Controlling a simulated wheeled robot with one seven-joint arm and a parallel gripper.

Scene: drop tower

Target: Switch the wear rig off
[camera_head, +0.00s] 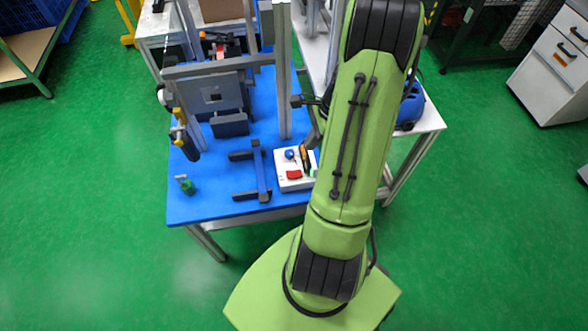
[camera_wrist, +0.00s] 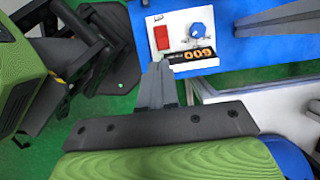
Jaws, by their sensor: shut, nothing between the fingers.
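A white control box (camera_head: 296,182) lies at the near right corner of the blue tabletop. It carries a red rocker-like switch (camera_head: 293,174), a blue knob (camera_head: 289,154) and an orange-digit display. In the wrist view the box (camera_wrist: 176,20) shows the red switch (camera_wrist: 161,37) at left, the blue knob (camera_wrist: 198,30) at right and the display (camera_wrist: 194,56), reading about 009, along the near edge. My gripper (camera_wrist: 157,66) is shut and empty, its tips showing just below the red switch at the box's edge. Contact cannot be told. In the head view my arm mostly hides the gripper.
A grey drop-tower frame (camera_head: 285,80) stands on the blue table (camera_head: 215,205), behind the box. A blue bracket-like stand (camera_head: 260,172) lies left of the box. A small green item (camera_head: 187,186) sits at the table's left edge. A white bench (camera_head: 425,118) adjoins at right.

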